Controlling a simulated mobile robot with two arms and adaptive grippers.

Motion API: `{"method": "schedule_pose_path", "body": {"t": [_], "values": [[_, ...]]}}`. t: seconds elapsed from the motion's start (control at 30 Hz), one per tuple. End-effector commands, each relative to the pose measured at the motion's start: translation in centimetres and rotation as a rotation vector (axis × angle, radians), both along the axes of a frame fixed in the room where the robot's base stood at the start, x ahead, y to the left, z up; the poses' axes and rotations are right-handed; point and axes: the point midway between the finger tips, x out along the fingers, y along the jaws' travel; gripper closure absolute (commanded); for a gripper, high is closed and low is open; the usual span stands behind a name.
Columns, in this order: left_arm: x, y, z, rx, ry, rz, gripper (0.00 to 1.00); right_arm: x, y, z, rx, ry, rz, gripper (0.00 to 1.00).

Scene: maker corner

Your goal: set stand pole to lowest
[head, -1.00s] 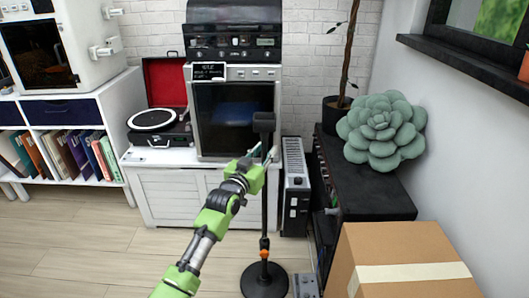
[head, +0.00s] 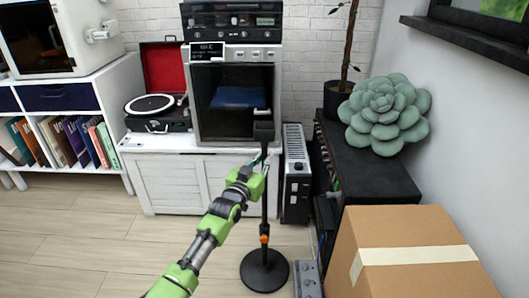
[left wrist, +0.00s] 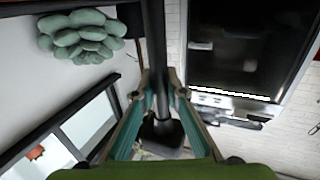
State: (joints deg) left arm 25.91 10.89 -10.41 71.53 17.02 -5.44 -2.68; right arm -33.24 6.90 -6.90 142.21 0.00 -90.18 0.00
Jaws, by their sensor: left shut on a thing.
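The black floor stand has a round base (head: 264,271) on the wooden floor, a thin upright pole (head: 265,208) with an orange collar (head: 264,238) low on it, and a dark block-like head (head: 263,131) on top. My left gripper (head: 260,168) is shut on the upper pole, just below the head. In the left wrist view, the fingers (left wrist: 160,100) close around the pole (left wrist: 154,38) from both sides, and the dark head (left wrist: 161,134) shows between them. My right gripper is not in view.
A cardboard box (head: 405,235) stands at the right, near a black shelf (head: 375,185) with a green succulent cushion (head: 386,113). A white cabinet (head: 180,180) with a turntable (head: 155,106) and an oven-like machine (head: 234,98) stands behind. Floor at left is clear.

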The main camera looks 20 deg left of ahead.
Motion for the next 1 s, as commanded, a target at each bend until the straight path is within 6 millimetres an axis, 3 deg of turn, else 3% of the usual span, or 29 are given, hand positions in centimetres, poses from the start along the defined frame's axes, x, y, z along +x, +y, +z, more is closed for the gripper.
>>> {"method": "schedule_pose_path", "body": {"t": [0.03,0.3,0.33,0.4,0.77,1.0], "values": [[-0.1,0.0,-0.9,0.002,0.013,0.0,1.0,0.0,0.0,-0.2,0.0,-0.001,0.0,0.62],[-0.1,0.0,-1.1,0.003,0.017,0.0,1.0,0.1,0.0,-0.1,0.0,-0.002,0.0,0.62],[-0.1,0.0,-1.1,0.003,0.017,0.0,0.85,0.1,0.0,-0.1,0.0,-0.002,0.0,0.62],[-0.1,0.0,-1.1,0.003,0.017,0.0,0.7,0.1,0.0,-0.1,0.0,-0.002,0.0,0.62],[-0.2,0.0,-0.5,0.001,0.007,0.0,0.7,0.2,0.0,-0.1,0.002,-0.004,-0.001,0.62],[-2.5,0.3,-0.6,0.002,0.007,0.0,0.7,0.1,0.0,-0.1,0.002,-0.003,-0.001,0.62]]}}
